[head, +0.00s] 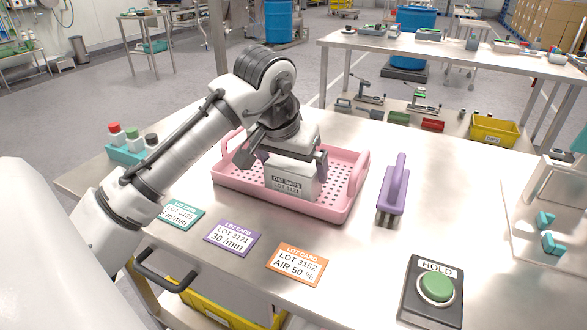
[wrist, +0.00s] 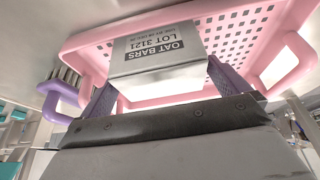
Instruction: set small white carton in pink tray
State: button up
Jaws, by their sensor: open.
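The small white carton (head: 291,180), with a grey band reading OAT BARS LOT 3121, is upright in the pink tray (head: 338,209), near the tray's front middle. The tray has a perforated floor and raised end handles. My gripper (head: 290,164) is over the carton, with its open fingers to either side of the carton's top. In the wrist view the carton (wrist: 158,58) shows between and beyond the purple-padded fingers, with the tray (wrist: 237,32) behind it. The carton's underside is hidden, and I cannot tell whether the fingers touch its sides.
A purple-handled brush (head: 394,190) lies right of the tray. Lot cards, one orange (head: 297,264), lie along the front edge. A green HOLD button (head: 436,287) is at front right. A teal rack of capped bottles (head: 128,150) stands left.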

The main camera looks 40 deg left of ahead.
jog(key=a+v, duration=0.1)
jog(key=v, duration=0.9)
jog(key=shift+s+d, duration=0.15)
jog(key=shift+d, duration=0.35)
jog(key=shift+r, duration=0.1)
